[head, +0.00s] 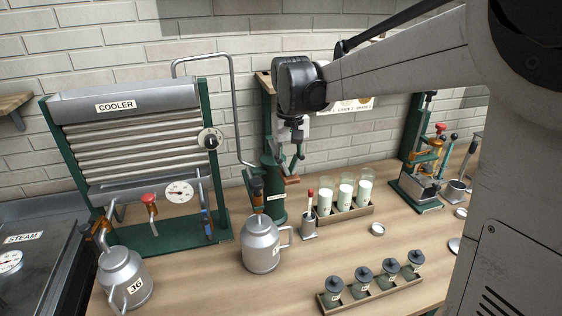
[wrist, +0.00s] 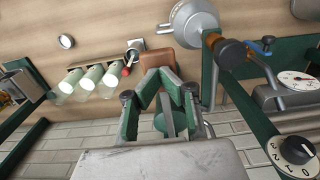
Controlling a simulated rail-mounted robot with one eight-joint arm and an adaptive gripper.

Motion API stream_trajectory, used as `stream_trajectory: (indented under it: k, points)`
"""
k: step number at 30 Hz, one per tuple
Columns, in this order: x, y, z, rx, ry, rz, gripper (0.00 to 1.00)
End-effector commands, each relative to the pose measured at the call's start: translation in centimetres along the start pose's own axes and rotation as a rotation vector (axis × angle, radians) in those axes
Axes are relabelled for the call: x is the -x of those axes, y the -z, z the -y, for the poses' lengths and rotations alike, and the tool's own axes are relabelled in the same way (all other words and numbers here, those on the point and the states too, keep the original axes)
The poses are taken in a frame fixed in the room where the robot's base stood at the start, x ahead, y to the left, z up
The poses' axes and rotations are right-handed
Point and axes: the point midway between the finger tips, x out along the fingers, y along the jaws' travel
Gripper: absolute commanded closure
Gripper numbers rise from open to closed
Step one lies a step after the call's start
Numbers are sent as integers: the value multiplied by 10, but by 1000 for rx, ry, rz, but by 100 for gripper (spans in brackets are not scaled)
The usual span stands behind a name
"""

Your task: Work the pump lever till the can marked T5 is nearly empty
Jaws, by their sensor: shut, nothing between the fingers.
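The green pump (head: 272,192) stands mid-bench against the wall, right of the cooler. A brown grip, apparently the end of its lever (head: 292,179), sticks out to the right; a brown block that looks like this grip (wrist: 157,62) shows in the wrist view. My gripper (head: 294,160) is shut and empty over the pump, its fingertips pointing at the grip in the wrist view (wrist: 160,74). I cannot tell whether they touch. A grey can (head: 261,247) stands under the pump's spout; its mark is not readable. Another can (head: 125,277), marked like J6, stands at the left.
The cooler (head: 135,140) with taps and gauge stands left. A tray of lidded jars (head: 372,287) lies in front. A green press (head: 420,175) stands farther right.

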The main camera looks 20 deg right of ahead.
Motion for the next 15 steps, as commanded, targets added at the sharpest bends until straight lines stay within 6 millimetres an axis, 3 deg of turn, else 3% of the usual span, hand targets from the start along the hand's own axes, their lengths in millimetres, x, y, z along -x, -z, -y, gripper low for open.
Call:
stream_trajectory:
  k: [15]
  points:
    - [-47, 0, 0, 0, 0, 0, 100]
